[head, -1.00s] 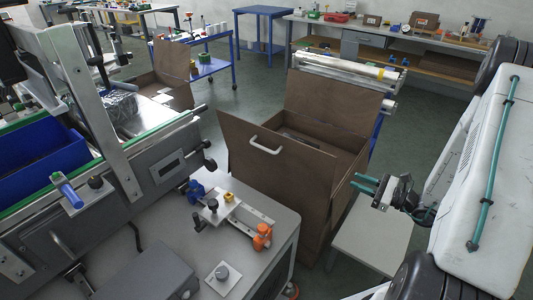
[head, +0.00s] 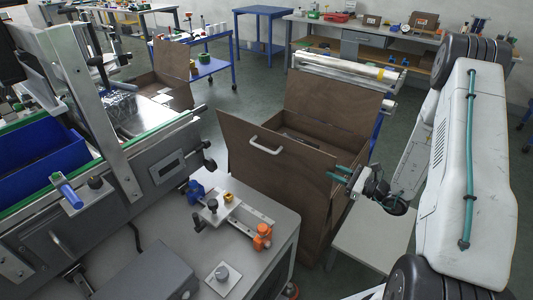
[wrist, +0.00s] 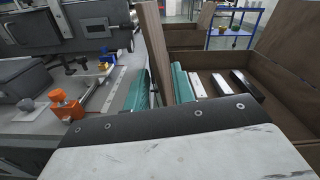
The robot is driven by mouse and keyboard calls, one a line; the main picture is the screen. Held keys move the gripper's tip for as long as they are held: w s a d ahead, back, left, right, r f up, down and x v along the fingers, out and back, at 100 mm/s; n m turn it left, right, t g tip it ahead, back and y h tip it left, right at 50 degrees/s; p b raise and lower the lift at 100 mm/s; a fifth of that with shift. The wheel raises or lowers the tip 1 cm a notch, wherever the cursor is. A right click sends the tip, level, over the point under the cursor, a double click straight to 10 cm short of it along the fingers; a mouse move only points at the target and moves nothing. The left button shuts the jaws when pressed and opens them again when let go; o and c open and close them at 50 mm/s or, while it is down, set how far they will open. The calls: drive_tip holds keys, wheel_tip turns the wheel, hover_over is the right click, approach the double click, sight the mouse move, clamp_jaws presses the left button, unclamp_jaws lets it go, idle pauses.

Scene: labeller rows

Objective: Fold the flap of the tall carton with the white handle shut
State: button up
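The tall brown carton (head: 312,230) stands open in the middle of the head view. Its near flap (head: 235,145) bears the white handle (head: 265,146) and leans up and outward. A back flap (head: 330,105) stands upright. My gripper (head: 337,173) is at the right end of the handle flap, its teal fingers spread. In the wrist view the flap (wrist: 156,50) is edge-on between the fingers (wrist: 162,92), one on each side. I cannot tell whether either finger touches it. The handle is hidden in the wrist view.
A grey bench (head: 265,205) with an orange clamp (head: 262,237) lies left of the carton. A pale low table (head: 372,238) is below my gripper. White and dark items (wrist: 222,82) lie inside the carton. A smaller open carton (head: 165,85) stands behind left.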

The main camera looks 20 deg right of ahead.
clamp_jaws()
drive_tip(key=shift+w+d+m, duration=0.85)
drive_tip(key=shift+d+m, duration=0.1)
drive_tip(key=shift+d, duration=0.15)
drive_tip(key=shift+w+d+m, duration=0.8)
drive_tip(key=shift+d+m, duration=0.15)
drive_tip(key=shift+d, duration=0.1)
drive_tip(key=shift+w+d+f+m, duration=0.25)
drive_tip(key=shift+w+d+m, duration=0.3)
drive_tip(key=shift+d, duration=0.1)
drive_tip(key=shift+w+d+f+m, duration=0.25)
drive_tip(key=shift+w+d+m, duration=0.25)
drive_tip(key=shift+d+m, duration=0.15)
drive_tip(key=shift+w+d+f+m, duration=0.25)
drive_tip(key=shift+w+d+m, duration=0.25)
drive_tip(key=shift+d, duration=0.2)
drive_tip(key=shift+w+d+f+m, duration=0.7)
drive_tip(key=shift+d+f+m, duration=0.05)
drive_tip(key=shift+d+m, duration=0.2)
drive_tip(key=shift+w+d+f+m, duration=0.75)
drive_tip(key=shift+d+m, duration=0.1)
drive_tip(key=shift+m, duration=0.1)
